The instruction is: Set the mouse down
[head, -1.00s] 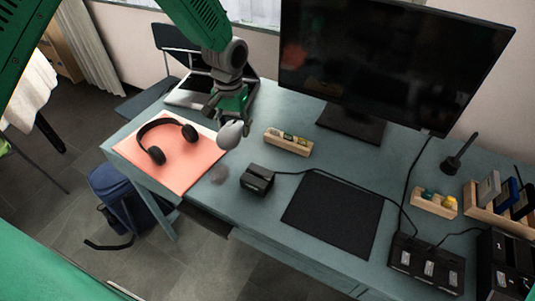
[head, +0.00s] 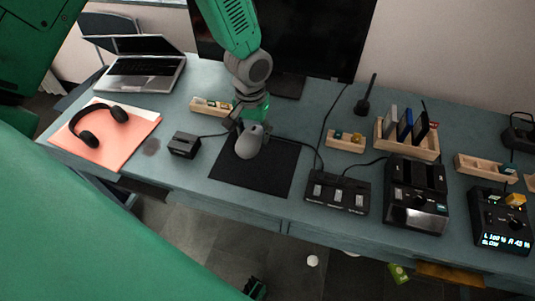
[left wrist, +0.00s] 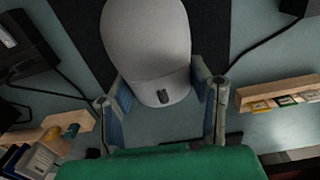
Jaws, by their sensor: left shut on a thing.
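The grey mouse (head: 249,142) is held in my left gripper (head: 247,127), over the black mouse pad (head: 275,172) on the desk. In the left wrist view the mouse (left wrist: 148,40) sits between the two fingers of the left gripper (left wrist: 163,88), which are shut on its sides. The dark pad (left wrist: 82,30) shows behind it there. I cannot tell whether the mouse's underside touches the pad. My right gripper is not in view.
Left of the pad is a small black box (head: 184,145) with a cable, and behind it a wooden tray (head: 211,107). A black device (head: 337,192) stands to the right. Headphones (head: 98,125) lie on a pink folder (head: 135,128). The pad's front part is clear.

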